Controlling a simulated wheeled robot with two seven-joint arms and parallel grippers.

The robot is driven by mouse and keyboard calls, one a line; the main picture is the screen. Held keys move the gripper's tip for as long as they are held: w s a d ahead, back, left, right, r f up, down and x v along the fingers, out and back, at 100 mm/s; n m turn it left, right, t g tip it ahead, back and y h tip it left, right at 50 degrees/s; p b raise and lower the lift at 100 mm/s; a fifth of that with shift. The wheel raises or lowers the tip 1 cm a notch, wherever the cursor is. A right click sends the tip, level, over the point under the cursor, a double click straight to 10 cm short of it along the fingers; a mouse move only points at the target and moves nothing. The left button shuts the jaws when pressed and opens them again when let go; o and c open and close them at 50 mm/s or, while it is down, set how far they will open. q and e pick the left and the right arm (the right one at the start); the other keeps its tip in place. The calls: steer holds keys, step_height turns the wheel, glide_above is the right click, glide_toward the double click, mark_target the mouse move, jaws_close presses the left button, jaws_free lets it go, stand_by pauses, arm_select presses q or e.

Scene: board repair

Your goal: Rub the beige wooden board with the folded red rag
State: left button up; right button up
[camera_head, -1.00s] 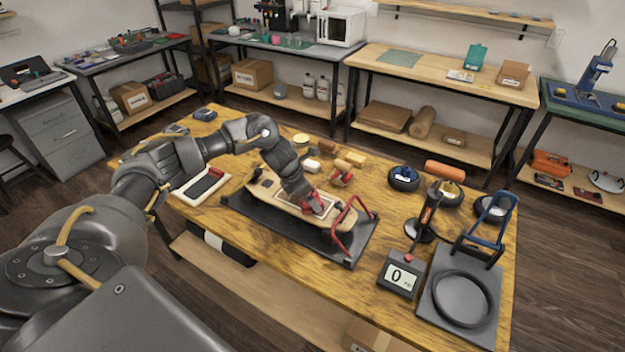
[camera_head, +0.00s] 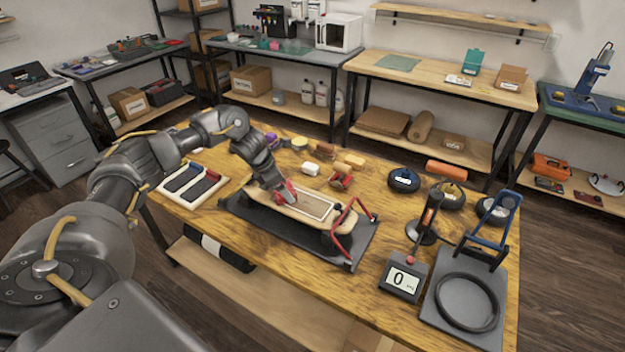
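The beige wooden board (camera_head: 312,213), with a pale rectangular outline on its right half, lies on a black stand (camera_head: 340,248) near the table's middle. My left gripper (camera_head: 285,192) points down over the middle of the board. It is shut on the folded red rag (camera_head: 288,194), which shows as a small red patch at the fingertips and seems to touch the board's top. The fingers hide part of the rag and of the board. My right gripper is not in view.
A red clamp-like frame (camera_head: 345,232) stands at the stand's right end. A grey scale (camera_head: 401,280), a dark screwdriver-like tool and a blue-framed fixture (camera_head: 490,240) stand to the right. A tray with dark bars (camera_head: 193,185) lies left.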

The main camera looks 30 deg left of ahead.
arm_select(q)
steer(key=shift+a+f, duration=0.1)
steer(key=shift+a, duration=0.4)
steer(key=shift+w, duration=0.1)
steer(key=shift+s+d, duration=0.2)
steer(key=shift+w+d+p, duration=0.15)
steer(key=shift+d+p, duration=0.9)
steer(key=shift+d, duration=1.95)
steer(key=shift+d+p, duration=0.7)
steer(key=shift+d, duration=1.95)
step_height(320, 180, up, 4)
steer(key=shift+w+a+f+p, duration=0.1)
steer(key=shift+f+p, duration=0.15)
steer(key=shift+p, duration=0.7)
steer(key=shift+r+p, duration=1.55)
steer(key=shift+r, duration=0.75)
